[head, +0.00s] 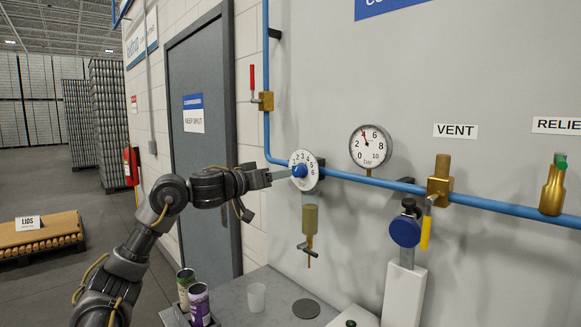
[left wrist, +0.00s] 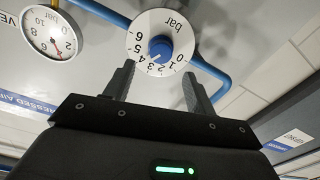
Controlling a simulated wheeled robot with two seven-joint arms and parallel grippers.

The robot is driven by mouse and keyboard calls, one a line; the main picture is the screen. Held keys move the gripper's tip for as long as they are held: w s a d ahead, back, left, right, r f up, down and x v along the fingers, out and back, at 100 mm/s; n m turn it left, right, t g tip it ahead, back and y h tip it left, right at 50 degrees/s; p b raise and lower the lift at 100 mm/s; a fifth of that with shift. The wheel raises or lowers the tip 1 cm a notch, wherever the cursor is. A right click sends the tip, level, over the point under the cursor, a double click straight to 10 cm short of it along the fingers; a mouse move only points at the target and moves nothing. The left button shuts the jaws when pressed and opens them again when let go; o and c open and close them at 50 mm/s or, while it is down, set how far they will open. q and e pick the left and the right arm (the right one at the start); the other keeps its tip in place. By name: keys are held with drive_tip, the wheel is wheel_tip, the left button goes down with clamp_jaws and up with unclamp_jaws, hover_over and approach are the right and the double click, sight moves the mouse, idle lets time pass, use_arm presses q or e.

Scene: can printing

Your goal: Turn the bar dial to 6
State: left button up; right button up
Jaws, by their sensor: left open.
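The bar dial (head: 312,183) is a round white plate with a blue knob (head: 299,171) on the blue pipe. In the left wrist view, the dial (left wrist: 142,33) appears upside down, with its blue knob (left wrist: 161,47) in the middle. A pale mark on the knob seems to point near 3; the exact reading is hard to tell. My left gripper (head: 284,174) is at the dial's front. In the left wrist view the gripper (left wrist: 158,74) is open, its fingers spread with the knob centred between and beyond their tips. Nothing is held. My right gripper is out of view.
A pressure gauge (head: 370,147) is right of the dial, its red needle between 2 and 6. A small valve (head: 310,222) hangs below the dial. A brass vent valve (head: 440,180) is farther right. Cans (head: 199,304) and a cup (head: 256,298) stand on the counter below.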

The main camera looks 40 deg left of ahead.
sight(295, 171)
use_arm(q)
drive_tip(key=w+p, duration=0.2)
drive_tip(key=w, duration=0.3)
drive_tip(key=shift+w+d, duration=0.1)
drive_tip(key=shift+w, duration=0.2)
drive_tip(key=shift+w+d+p, duration=0.1)
drive_tip(key=shift+w+p, duration=0.2)
drive_tip(key=shift+w, duration=0.25)
drive_tip(key=c, duration=0.9)
drive_tip(key=shift+a, duration=0.3)
drive_tip(key=shift+c, duration=0.5)
drive_tip(key=shift+d, duration=0.25)
